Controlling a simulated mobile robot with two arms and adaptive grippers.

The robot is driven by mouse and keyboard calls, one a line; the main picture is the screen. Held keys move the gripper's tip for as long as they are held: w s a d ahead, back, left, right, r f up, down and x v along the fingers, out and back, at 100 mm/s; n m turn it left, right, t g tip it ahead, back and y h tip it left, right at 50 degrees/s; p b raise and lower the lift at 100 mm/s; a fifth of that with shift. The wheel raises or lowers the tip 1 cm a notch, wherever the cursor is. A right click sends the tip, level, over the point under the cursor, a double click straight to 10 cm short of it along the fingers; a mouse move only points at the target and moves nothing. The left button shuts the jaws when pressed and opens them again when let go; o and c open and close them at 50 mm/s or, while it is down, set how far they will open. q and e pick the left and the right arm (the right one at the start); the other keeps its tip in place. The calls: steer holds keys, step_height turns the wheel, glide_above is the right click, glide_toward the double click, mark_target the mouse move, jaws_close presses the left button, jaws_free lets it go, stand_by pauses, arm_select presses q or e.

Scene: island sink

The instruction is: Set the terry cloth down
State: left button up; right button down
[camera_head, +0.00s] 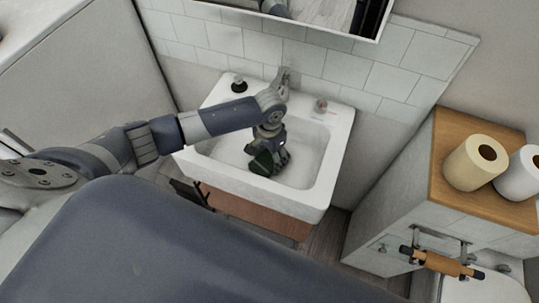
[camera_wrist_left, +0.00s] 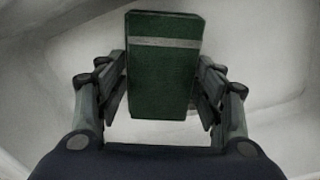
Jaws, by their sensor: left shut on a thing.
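The terry cloth (camera_wrist_left: 160,80) is a dark green folded block with a pale stripe across one end, seen in the left wrist view. My left gripper (camera_wrist_left: 163,95) is shut on it, with a finger on each side. In the head view my left gripper (camera_head: 270,150) points down into the white sink (camera_head: 342,150), and the green cloth (camera_head: 264,163) shows at its fingertips, partly hidden by them. I cannot tell whether the cloth touches the basin floor. My right gripper is not in view.
A faucet (camera_head: 283,78) stands behind the basin, with a dark-topped bottle (camera_head: 239,84) on the rim's left and a small reddish item (camera_head: 321,105) on its right. Paper rolls (camera_head: 475,163) stand on a wooden-topped cabinet (camera_head: 447,133). The basin's right side is clear.

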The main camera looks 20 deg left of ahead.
mark_target(269, 160)
arm_select(q)
steer(key=shift+f, duration=0.15)
steer(key=o, duration=1)
step_height(269, 160, up, 12)
steer(key=shift+r+b, duration=0.2)
steer(key=shift+b, duration=0.1)
steer(key=shift+s, duration=0.1)
